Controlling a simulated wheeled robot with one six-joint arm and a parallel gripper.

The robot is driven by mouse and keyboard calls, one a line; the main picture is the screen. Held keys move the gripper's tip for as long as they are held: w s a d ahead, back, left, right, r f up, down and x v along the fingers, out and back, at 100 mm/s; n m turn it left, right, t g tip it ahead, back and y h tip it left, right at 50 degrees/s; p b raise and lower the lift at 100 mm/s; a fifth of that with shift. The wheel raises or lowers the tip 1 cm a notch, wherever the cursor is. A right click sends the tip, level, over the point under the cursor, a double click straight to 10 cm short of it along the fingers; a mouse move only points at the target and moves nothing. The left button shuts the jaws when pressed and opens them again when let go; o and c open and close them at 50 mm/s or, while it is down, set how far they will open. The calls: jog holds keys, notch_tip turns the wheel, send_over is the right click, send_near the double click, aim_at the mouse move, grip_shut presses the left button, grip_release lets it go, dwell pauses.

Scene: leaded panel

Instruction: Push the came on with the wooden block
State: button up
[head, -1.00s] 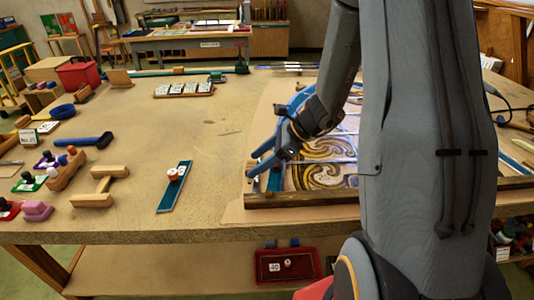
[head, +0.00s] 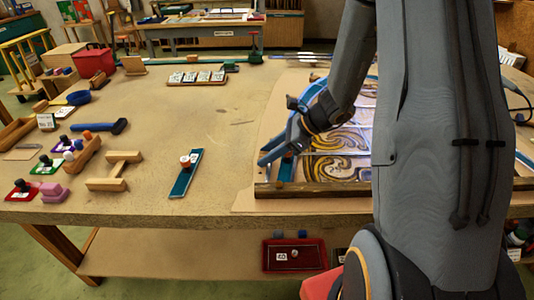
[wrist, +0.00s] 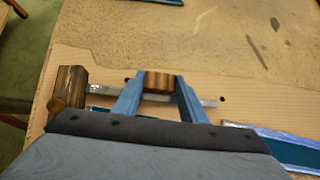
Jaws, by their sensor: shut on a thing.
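My gripper (wrist: 160,90) is shut on a small wooden block (wrist: 159,80), with one blue finger on each side of it. A thin silver came (wrist: 103,90) runs across behind the block and fingers, its ends showing on both sides. The block appears to be against the came, but I cannot tell whether they touch. My arm hides the panel's right part.
A wooden batten (head: 310,189) borders the panel's front, and a batten end (wrist: 68,88) stands left in the wrist view. Blue glass (wrist: 285,148) lies at lower right there.

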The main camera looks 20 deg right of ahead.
jog(key=shift+s+d, duration=0.2)
jog(key=shift+d, duration=0.35)
jog(key=shift+s+d, duration=0.2)
jog(key=shift+d, duration=0.3)
jog(key=o, duration=1.1)
jog(key=shift+d+r, duration=0.1)
jog(key=b+v, duration=0.1)
jog(key=v, duration=0.6)
jog(key=shift+s+d+r, duration=0.15)
jog(key=shift+d, duration=0.05)
